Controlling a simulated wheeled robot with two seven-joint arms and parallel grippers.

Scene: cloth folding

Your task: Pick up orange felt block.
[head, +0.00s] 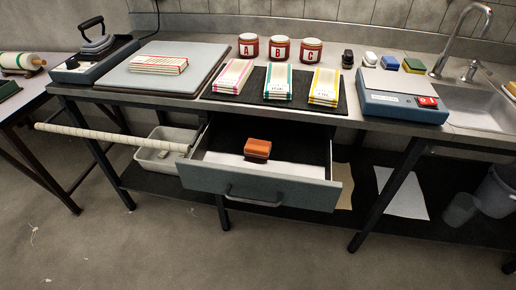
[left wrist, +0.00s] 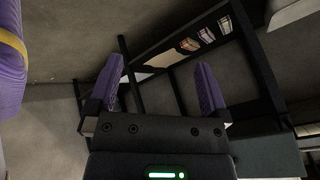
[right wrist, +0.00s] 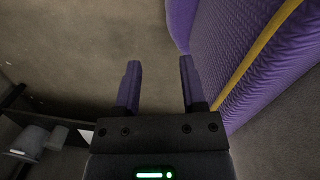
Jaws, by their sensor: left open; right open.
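An orange felt block (head: 257,149) lies in the open drawer (head: 250,186) below the counter, toward the back of the drawer's pale floor. My left gripper (left wrist: 160,78) is open and empty in the left wrist view, with the table frame and a lower shelf beyond it. My right gripper (right wrist: 160,80) is open and empty in the right wrist view, over bare floor. Neither gripper shows in the head view, and neither is near the block.
On the counter stand three folded cloth stacks on a dark mat (head: 253,106), jars (head: 279,49), a blue scale (head: 402,97), an iron (head: 94,40) and a sink (head: 470,104). A wrapped pole (head: 110,137) juts out left of the drawer. The floor in front is clear.

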